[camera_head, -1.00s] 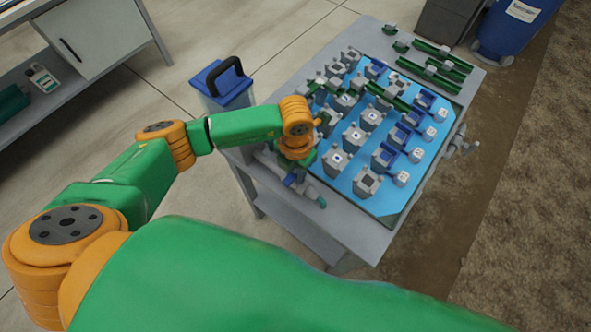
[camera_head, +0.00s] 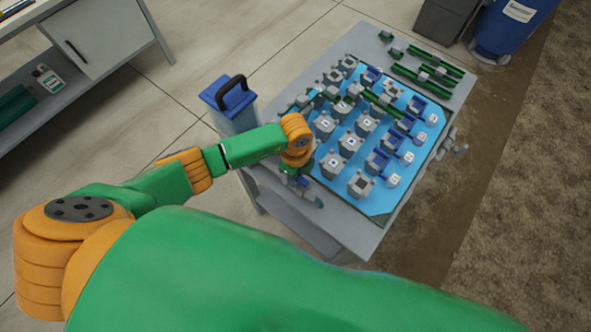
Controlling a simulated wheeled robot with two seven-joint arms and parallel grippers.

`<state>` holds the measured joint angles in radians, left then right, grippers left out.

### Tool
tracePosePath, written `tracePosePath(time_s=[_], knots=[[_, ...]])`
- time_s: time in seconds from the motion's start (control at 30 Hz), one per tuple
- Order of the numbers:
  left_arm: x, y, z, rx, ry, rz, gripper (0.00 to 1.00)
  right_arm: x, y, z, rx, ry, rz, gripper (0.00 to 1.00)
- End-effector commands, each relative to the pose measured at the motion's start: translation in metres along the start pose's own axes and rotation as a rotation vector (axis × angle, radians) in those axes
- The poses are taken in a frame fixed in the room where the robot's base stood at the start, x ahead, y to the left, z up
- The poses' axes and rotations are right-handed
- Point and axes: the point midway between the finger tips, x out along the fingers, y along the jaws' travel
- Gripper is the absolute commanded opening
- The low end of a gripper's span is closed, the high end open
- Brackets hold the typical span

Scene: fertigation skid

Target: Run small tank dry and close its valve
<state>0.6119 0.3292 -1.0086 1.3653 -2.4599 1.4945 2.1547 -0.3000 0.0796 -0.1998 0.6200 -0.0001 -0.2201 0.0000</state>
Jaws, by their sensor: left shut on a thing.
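The small tank (camera_head: 239,115), a grey box with a blue lid and black carrying handle, stands at the left corner of the skid. My left gripper (camera_head: 291,177) is down at this valve, under my orange wrist, and is shut on the valve handle. Its fingertips are mostly hidden by the wrist and piping. The tank's inside and liquid level are hidden. My right gripper is out of view.
A light blue tray (camera_head: 381,216) with several grey and blue blocks fills the skid top close right of my wrist. Green strips (camera_head: 424,79) lie at its far end. A blue bin (camera_head: 512,30) stands beyond.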

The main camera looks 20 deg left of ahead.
Motion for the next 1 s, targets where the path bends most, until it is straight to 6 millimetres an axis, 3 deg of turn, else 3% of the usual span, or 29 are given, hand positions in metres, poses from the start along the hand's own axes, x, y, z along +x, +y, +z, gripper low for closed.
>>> tracePosePath(time_s=[0.07, 0.1, 0.2, 0.23, 0.5, 0.8, 0.9, 1.0], knots=[[0.001, -0.001, 0.000, 0.001, 0.000, -0.003, 0.00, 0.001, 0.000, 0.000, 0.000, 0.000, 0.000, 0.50], [0.001, -0.001, 0.000, 0.001, 0.000, -0.003, 0.32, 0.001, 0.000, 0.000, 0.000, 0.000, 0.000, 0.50], [0.001, -0.001, 0.000, 0.003, 0.000, -0.003, 0.59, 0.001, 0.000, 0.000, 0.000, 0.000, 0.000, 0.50], [0.001, -0.001, 0.000, 0.003, 0.000, -0.002, 0.61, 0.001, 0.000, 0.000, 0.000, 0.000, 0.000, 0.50], [-0.003, -0.001, 0.000, 0.005, -0.001, -0.002, 0.61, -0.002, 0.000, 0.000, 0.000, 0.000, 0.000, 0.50], [-0.070, -0.001, 0.000, 0.007, 0.000, -0.003, 0.61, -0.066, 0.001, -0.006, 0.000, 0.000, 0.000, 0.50], [-0.086, -0.001, 0.001, 0.007, -0.001, -0.004, 0.61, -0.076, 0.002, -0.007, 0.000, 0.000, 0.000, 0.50], [-0.094, -0.001, 0.000, 0.008, 0.000, -0.005, 0.61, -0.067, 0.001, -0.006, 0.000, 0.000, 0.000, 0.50]])
